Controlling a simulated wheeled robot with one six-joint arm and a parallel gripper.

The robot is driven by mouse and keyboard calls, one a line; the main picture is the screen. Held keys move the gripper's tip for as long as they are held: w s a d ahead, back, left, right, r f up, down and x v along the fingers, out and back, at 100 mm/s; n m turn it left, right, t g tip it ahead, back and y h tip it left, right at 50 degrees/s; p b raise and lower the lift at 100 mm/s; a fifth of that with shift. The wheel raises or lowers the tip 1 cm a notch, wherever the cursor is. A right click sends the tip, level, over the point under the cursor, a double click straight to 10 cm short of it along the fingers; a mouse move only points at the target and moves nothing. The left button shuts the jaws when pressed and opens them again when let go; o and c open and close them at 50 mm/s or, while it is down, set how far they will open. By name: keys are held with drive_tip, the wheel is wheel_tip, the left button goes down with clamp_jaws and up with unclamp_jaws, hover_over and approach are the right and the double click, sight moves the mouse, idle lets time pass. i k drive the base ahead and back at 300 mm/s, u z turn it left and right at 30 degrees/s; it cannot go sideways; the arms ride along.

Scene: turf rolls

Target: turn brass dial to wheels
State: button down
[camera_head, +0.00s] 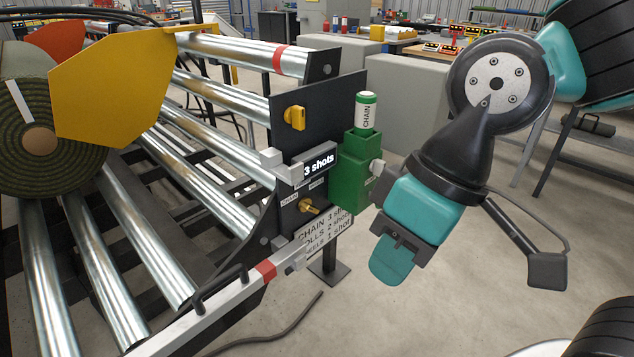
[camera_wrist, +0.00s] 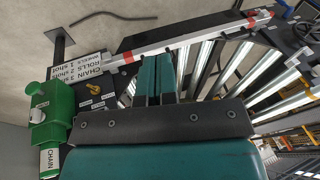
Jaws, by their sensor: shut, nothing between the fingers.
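The small brass dial (camera_head: 309,207) sits on the dark end plate, below a display reading "3 shots" (camera_head: 319,163). Small white labels surround it; the left one reads "CHAIN". Which label the dial points to is unclear. In the wrist view the brass dial (camera_wrist: 93,88) lies left of my fingers. A white sign (camera_head: 324,232) below lists CHAIN 3, ROLLS 2 and WHEELS 1 shots. My gripper (camera_head: 388,272) is shut and empty, to the right of the dial and apart from it. Its teal fingers (camera_wrist: 166,75) also show in the wrist view.
A green box (camera_head: 357,175) with a bottle labelled CHAIN (camera_head: 366,111) stands between plate and arm. A yellow knob (camera_head: 294,117) is higher on the plate. Steel rollers (camera_head: 205,140) and a turf roll (camera_head: 60,140) fill the left. A silver rail (camera_head: 215,313) juts forward. Floor is clear below my gripper.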

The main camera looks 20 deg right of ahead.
sight(305, 203)
drive_tip(key=u, duration=0.05)
drive_tip(key=k, duration=0.55)
drive_tip(key=z, duration=0.9)
drive_tip(key=i, duration=0.95)
drive_tip(key=u, duration=0.2)
